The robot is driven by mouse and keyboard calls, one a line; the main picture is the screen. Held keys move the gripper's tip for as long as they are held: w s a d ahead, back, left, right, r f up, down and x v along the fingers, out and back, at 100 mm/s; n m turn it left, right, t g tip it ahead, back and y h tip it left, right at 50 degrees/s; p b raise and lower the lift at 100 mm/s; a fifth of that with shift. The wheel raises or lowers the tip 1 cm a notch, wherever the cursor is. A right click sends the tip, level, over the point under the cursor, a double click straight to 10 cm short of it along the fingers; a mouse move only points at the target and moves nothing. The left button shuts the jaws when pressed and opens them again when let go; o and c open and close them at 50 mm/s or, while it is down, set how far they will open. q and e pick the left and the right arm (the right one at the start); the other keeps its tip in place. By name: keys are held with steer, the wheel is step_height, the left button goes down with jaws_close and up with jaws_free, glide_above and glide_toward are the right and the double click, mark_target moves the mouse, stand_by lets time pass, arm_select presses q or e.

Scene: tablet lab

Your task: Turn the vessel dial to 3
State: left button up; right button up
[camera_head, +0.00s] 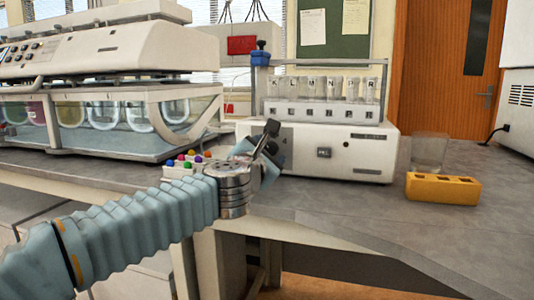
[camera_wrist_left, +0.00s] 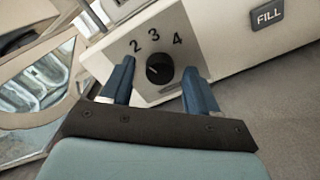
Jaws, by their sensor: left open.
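The black round dial (camera_wrist_left: 159,69) sits on a pale panel (camera_wrist_left: 150,30) with the numbers 2, 3 and 4 around its upper side in the left wrist view. Which number its pointer faces is too small to tell. My left gripper (camera_wrist_left: 159,64) is open, with one blue finger on either side of the dial; whether they touch it I cannot tell. In the head view my left gripper (camera_head: 266,148) is in front of the left end of the white machine (camera_head: 290,150), and the dial is hidden there. My right gripper is not in view.
A FILL button (camera_wrist_left: 267,15) is right of the panel. A rack of lettered glasses (camera_head: 325,110) stands on the machine. A bath with glass vessels (camera_head: 105,115) is at left, near coloured caps (camera_head: 188,160). A yellow block (camera_head: 442,188) and clear beaker (camera_head: 429,152) stand right; the front counter is clear.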

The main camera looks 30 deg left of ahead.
arm_select(q)
steer(key=c, duration=1)
steer(key=shift+c, duration=0.2)
steer(key=m+p, duration=0.2)
steer(key=m, duration=0.2)
steer(key=shift+r+p, duration=0.1)
steer(key=shift+p, duration=0.2)
steer(key=shift+m+p, duration=0.8)
steer(key=shift+m, duration=1.1)
steer(key=shift+f, duration=0.2)
steer(key=o, duration=1)
steer(key=shift+o, duration=0.2)
